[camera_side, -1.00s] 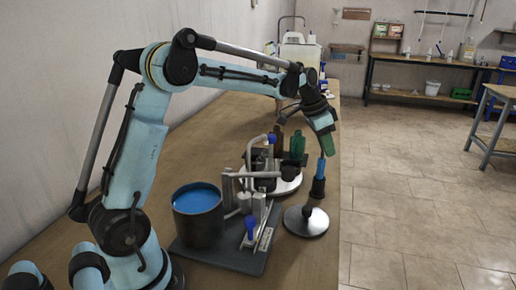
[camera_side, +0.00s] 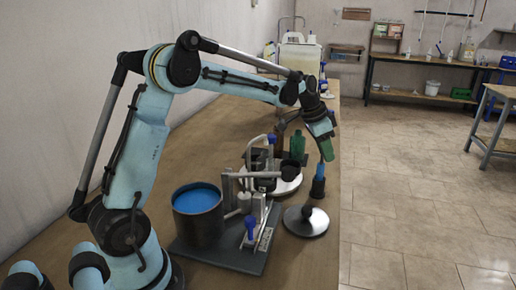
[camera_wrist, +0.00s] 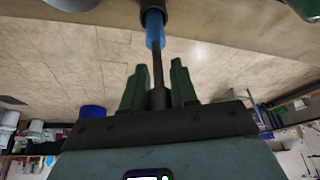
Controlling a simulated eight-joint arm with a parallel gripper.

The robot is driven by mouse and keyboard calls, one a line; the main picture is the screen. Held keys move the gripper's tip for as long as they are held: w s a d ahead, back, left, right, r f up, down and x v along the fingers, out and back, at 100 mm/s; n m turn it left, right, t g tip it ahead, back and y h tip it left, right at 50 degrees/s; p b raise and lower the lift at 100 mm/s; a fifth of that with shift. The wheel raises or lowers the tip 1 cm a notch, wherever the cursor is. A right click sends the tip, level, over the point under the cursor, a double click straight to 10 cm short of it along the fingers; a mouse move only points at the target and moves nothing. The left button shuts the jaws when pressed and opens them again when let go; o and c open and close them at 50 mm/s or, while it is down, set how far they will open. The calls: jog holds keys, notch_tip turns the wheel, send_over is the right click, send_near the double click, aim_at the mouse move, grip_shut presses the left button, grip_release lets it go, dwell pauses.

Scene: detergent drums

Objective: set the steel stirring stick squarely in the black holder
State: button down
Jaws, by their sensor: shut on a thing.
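My gripper (camera_side: 323,152) has green fingers and points down near the right edge of the bench. In the wrist view its fingers (camera_wrist: 158,70) stand on either side of the dark steel stirring stick (camera_wrist: 157,75), with the jaws shut on it. The stick's far end is blue (camera_wrist: 154,30) and also shows below the fingers in the side view (camera_side: 320,171). The black holder (camera_side: 317,189) stands upright on the bench directly below, and shows at the top of the wrist view (camera_wrist: 151,5). The blue end meets the holder's mouth; how deep it sits is hidden.
A round metal lid with a black knob (camera_side: 306,222) lies just in front of the holder. A dark drum of blue liquid (camera_side: 197,211) stands on a dark plate to the left. A green bottle (camera_side: 298,145) and pipe fittings stand behind. The bench edge is close on the right.

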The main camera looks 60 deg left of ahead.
jog(key=shift+f, duration=1.5)
jog(key=shift+f, duration=0.1)
jog(key=shift+c, duration=2)
grip_release()
jog(key=shift+r, duration=3.75)
